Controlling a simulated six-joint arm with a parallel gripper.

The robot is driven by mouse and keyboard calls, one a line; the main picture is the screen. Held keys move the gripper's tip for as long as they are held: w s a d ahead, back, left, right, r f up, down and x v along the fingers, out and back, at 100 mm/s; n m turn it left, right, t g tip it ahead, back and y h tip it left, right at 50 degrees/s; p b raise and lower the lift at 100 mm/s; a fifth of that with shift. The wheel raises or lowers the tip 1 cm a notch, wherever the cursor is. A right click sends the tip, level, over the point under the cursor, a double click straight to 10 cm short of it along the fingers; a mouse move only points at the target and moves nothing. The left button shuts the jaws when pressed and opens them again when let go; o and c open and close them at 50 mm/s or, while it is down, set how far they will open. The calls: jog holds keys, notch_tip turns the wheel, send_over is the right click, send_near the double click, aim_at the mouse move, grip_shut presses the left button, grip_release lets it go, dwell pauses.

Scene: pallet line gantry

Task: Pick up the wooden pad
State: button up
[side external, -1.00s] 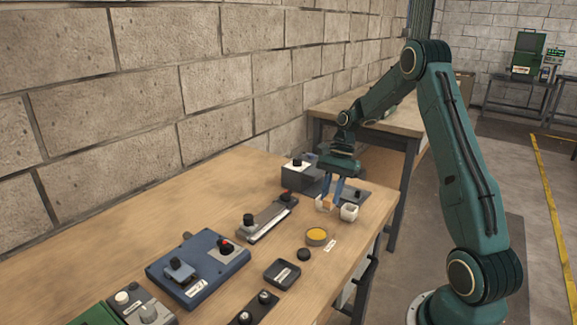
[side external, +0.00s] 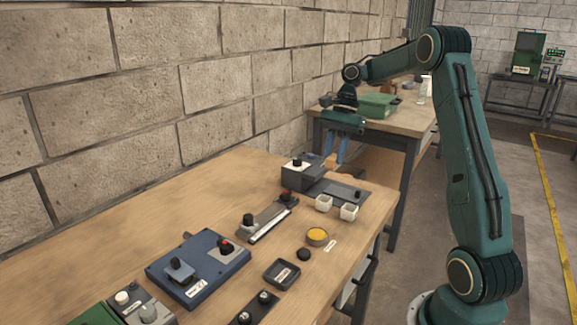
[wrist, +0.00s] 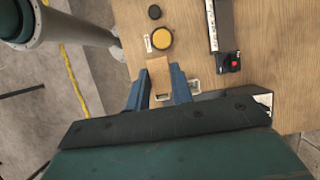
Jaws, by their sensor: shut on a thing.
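The wooden pad (wrist: 159,73) is a small light-brown block between the two blue fingers of my gripper (wrist: 158,86) in the wrist view. My gripper is shut on it. In the side view my gripper (side external: 336,156) is raised above the far end of the workbench, with the pad (side external: 331,160) showing at the fingertips. The pad is clear of the tabletop, above and behind the two white cups.
Two white cups (side external: 323,203) (side external: 348,212) stand near the bench's far right edge. A grey fixture (side external: 305,176) stands behind them, and a yellow-topped round dish (side external: 317,236) in front. A second table behind holds a green bin (side external: 378,106).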

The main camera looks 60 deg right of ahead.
dwell(0.5)
jog(key=shift+o, duration=1.1)
jog(key=shift+c, duration=0.6)
jog(key=shift+w+a+f, duration=0.2)
jog(key=shift+a+f, duration=0.25)
jog(key=shift+a, duration=0.05)
jog(key=a+x, duration=0.1)
jog(key=x, duration=1)
jog(key=shift+s+a, duration=0.2)
jog(key=shift+a, duration=0.15)
jog(key=shift+f, duration=2.85)
